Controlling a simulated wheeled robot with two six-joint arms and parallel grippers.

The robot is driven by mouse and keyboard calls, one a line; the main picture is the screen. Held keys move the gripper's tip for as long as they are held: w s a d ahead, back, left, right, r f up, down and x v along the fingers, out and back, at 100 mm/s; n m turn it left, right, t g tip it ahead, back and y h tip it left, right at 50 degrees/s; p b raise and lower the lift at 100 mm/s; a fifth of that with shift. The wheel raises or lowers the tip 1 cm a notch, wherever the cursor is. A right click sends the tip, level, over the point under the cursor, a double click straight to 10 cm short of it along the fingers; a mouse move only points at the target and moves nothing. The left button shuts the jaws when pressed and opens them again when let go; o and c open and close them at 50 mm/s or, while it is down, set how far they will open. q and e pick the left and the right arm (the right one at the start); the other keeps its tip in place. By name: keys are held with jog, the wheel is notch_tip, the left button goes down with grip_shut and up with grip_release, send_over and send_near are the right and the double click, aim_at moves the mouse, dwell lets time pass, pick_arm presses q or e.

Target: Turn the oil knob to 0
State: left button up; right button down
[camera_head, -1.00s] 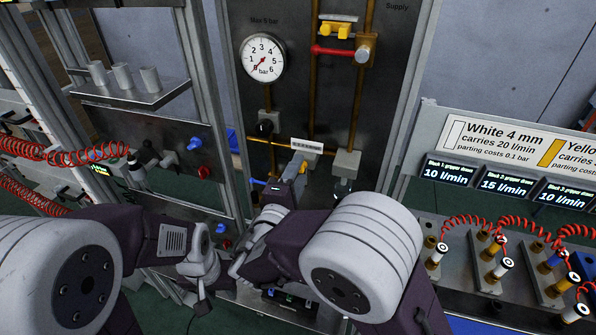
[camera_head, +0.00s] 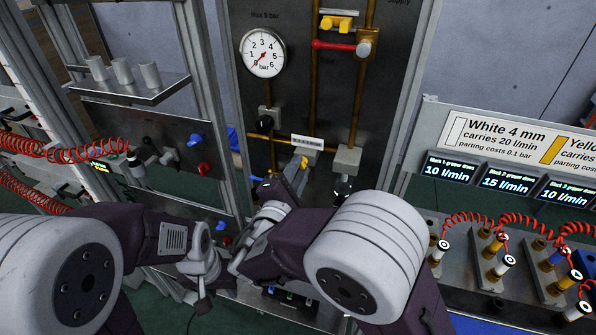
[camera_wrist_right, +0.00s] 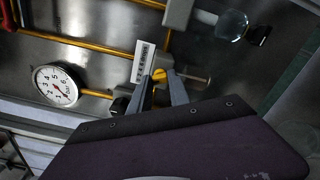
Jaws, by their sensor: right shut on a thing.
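A small yellow knob (camera_wrist_right: 159,75), which I take to be the oil knob, sits below a white barcode label (camera_wrist_right: 143,62) in the right wrist view. My right gripper (camera_wrist_right: 162,82) has its grey fingers shut on this knob, one on either side. In the head view my right gripper (camera_head: 299,168) is at the panel, just below the barcode label (camera_head: 307,142); the knob is mostly hidden there by the fingers. No readable scale or number shows on the knob. My left gripper (camera_head: 201,300) hangs low, left of the right arm, away from the panel; its fingers are unclear.
A round pressure gauge (camera_head: 262,53) with its needle near 0 and a black knob (camera_head: 264,122) are left of the gripper. A red lever (camera_head: 333,45) is above. A glass bowl (camera_wrist_right: 231,25) is nearby. Red coiled hoses (camera_head: 70,150) hang at left.

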jog(key=shift+r+n+p, duration=0.15)
jog(key=shift+n+p, duration=1.95)
jog(key=shift+n, duration=4.1)
jog(key=c, duration=1.2)
grip_release()
jog(key=shift+c, duration=0.2)
jog(key=b+v, duration=0.2)
jog(key=v, duration=0.7)
jog(key=shift+b, duration=0.35)
